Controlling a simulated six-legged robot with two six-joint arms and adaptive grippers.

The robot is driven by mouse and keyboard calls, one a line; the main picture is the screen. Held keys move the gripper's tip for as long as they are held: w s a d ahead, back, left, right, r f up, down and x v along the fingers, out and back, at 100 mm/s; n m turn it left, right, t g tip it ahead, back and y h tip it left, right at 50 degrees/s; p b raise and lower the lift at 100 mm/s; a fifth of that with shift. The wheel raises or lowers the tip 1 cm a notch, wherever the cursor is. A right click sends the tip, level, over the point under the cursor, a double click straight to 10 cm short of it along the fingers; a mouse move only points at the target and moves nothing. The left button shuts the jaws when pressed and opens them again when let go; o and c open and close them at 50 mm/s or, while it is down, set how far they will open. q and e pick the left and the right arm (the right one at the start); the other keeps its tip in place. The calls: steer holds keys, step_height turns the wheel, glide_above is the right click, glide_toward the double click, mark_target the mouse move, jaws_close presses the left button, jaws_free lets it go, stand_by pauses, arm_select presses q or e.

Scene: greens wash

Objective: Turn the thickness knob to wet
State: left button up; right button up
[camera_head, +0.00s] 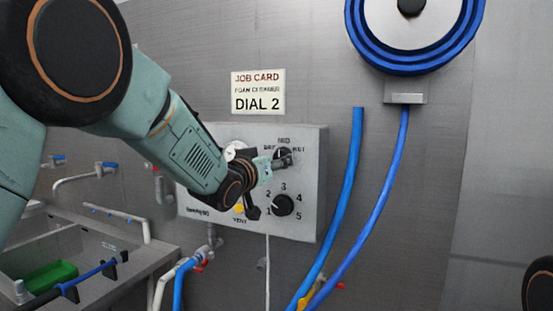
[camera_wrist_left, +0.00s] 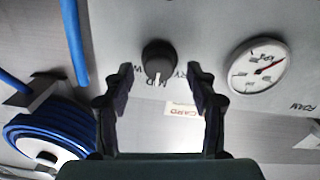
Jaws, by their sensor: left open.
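The thickness knob (camera_head: 284,153) is the upper black dial on the grey panel (camera_head: 308,180), with dry, mid and wet lettering around it, partly covered by my gripper. In the left wrist view the knob (camera_wrist_left: 158,60) appears upside down, its white pointer toward the middle label. My left gripper (camera_wrist_left: 160,76) is open and empty, one finger on each side of the knob with gaps. I cannot tell whether the tips reach past its face. In the head view the left gripper (camera_head: 272,162) is at the panel. My right gripper is out of view.
A lower numbered dial (camera_head: 283,205) and a yellow vent button (camera_head: 239,208) sit below. A pressure gauge (camera_wrist_left: 258,66) is beside the knob. A job card (camera_head: 258,92) reading DIAL 2 hangs above. Blue hoses (camera_head: 345,200) hang right of the panel; a sink (camera_head: 80,245) stands left.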

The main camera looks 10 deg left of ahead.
arm_select(q)
steer(key=shift+w+r, duration=0.25)
steer(key=shift+w, duration=0.05)
steer(key=shift+w+d+f, duration=0.3)
steer(key=shift+w+d, duration=0.05)
steer(key=shift+w, duration=0.3)
steer(key=shift+s+a+r, duration=0.2)
steer(key=shift+s+a, duration=0.05)
steer(key=shift+s, duration=0.1)
steer(key=c, duration=0.4)
steer(key=shift+d, duration=0.1)
steer(key=c, duration=0.8)
